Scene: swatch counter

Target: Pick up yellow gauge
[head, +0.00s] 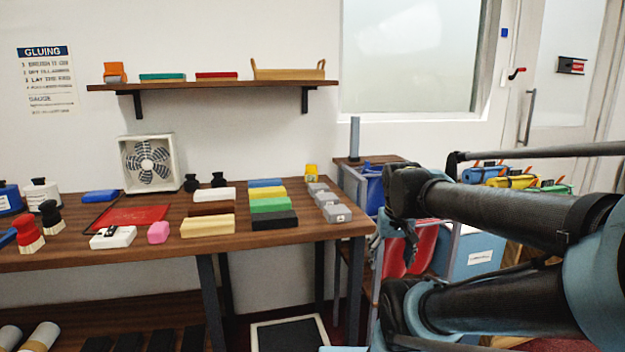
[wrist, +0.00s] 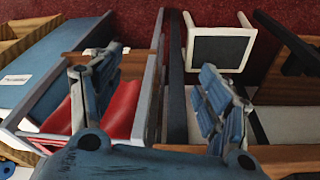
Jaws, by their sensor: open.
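A small yellow block-like thing, which I take for the yellow gauge (head: 311,173), stands at the back right corner of the wooden table (head: 290,236) in the head view. It is behind a row of grey blocks and nothing touches it. My gripper (wrist: 158,92) is open and empty in the wrist view, its two blue-grey fingers spread wide above the floor and a cart. The yellow gauge does not show in the wrist view. In the head view my arm fills the right side, and the gripper is not clearly seen there.
Grey blocks (head: 326,199) line the table's right edge; green (head: 270,205), black and yellow blocks lie left of them. A cart with a red bin (head: 421,250) and a blue box (head: 478,250) stands right of the table. A wall shelf (head: 215,84) hangs above.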

